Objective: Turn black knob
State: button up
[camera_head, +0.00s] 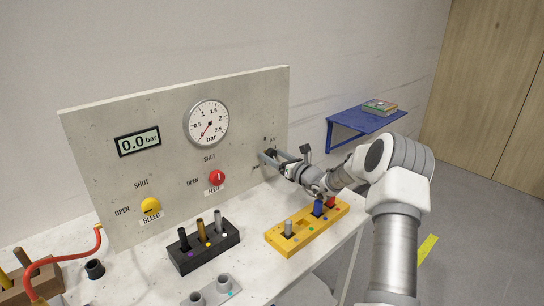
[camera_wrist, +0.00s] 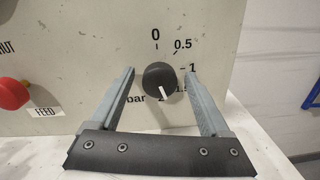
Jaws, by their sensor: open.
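The black knob (camera_wrist: 160,78) sits on the upright panel in the wrist view, with a white pointer line aimed downward, slightly right, near the 2 mark. A printed scale around it reads 0, 0.5, 1, 1.5, 2 and "bar". My gripper (camera_wrist: 162,75) is open, with one finger on each side of the knob and a visible gap on both sides. Whether the fingertips reach the panel is unclear. In the head view my gripper (camera_head: 268,157) is at the panel's right end and the knob is hidden behind it.
Black (camera_head: 190,262) and yellow (camera_head: 285,246) blocks holding pegs stand on the table below.

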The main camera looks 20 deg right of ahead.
jog(key=shift+w+a, duration=0.15)
jog(key=shift+w, duration=0.3)
grip_shut()
jog(key=shift+f+b, duration=0.1)
jog(key=shift+b, duration=0.25)
